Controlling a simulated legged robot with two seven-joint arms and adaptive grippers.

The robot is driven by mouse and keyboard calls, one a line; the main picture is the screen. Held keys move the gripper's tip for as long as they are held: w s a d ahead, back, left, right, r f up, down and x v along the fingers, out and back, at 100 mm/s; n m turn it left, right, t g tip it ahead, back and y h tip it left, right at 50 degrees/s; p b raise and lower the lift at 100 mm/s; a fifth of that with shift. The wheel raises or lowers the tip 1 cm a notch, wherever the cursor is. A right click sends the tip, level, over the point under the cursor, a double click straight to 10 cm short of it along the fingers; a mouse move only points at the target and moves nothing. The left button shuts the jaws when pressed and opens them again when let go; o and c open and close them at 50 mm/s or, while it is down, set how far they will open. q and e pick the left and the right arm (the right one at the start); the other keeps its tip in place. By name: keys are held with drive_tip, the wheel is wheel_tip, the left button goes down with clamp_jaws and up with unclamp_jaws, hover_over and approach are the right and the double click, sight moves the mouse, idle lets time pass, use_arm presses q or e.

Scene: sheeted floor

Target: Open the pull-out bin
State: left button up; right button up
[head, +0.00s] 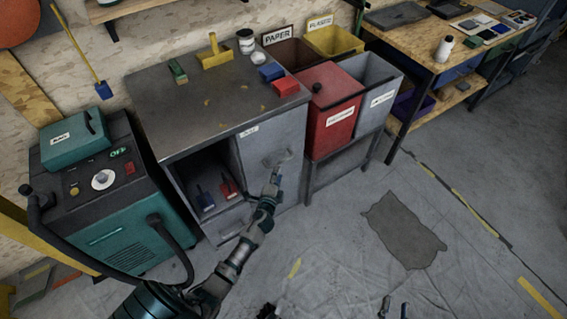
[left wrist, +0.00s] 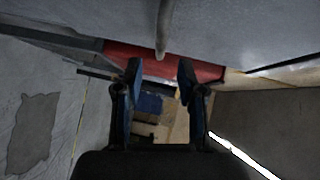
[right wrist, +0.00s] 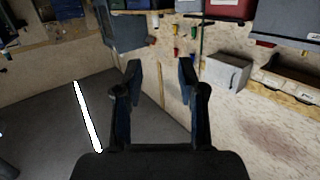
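The pull-out bin's grey front panel (head: 262,165) is on the right side of the grey cabinet (head: 215,90), with a white label near its top edge. It looks flush with the cabinet. My left gripper (head: 276,172) is at this panel, by its handle (head: 280,157). In the left wrist view the gripper (left wrist: 160,80) is open, and a grey handle bar (left wrist: 163,30) lies between and just beyond its fingertips; contact is not clear. My right gripper (right wrist: 160,80) is open and empty in the right wrist view. Its fingertips show at the head view's bottom edge (head: 394,308).
A red bin (head: 331,110) and a grey bin (head: 374,90) stand right of the cabinet. A teal machine (head: 120,210) with a hose is at left. A wooden workbench (head: 440,45) is at the back right. The floor in front is clear around a dark patch (head: 403,230).

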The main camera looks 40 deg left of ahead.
sight(281, 161)
use_arm(q)
drive_tip(key=b+x, duration=0.1)
drive_tip(key=x, duration=0.5)
drive_tip(key=shift+w+a+f, duration=0.1)
drive_tip(key=shift+a+f, duration=0.15)
drive_tip(key=shift+a, duration=0.05)
drive_tip(key=shift+w+a+b, duration=0.35)
drive_tip(key=shift+w, duration=0.05)
drive_tip(key=shift+d, duration=0.1)
use_arm(e)
drive_tip(key=r+t, duration=0.1)
drive_tip(key=r, duration=0.1)
drive_tip(key=a+r+t, duration=0.1)
drive_tip(key=r+t, duration=0.1)
drive_tip(key=shift+w+a+r+t+y, duration=0.15)
drive_tip(key=shift+r+t+y, duration=0.15)
drive_tip(key=shift+y, duration=0.1)
use_arm(q)
drive_tip(key=shift+d+r, duration=0.1)
drive_tip(key=shift+d, duration=0.1)
clamp_jaws()
use_arm(e)
drive_tip(key=shift+w+d+f, duration=0.1)
drive_tip(key=shift+d, duration=0.1)
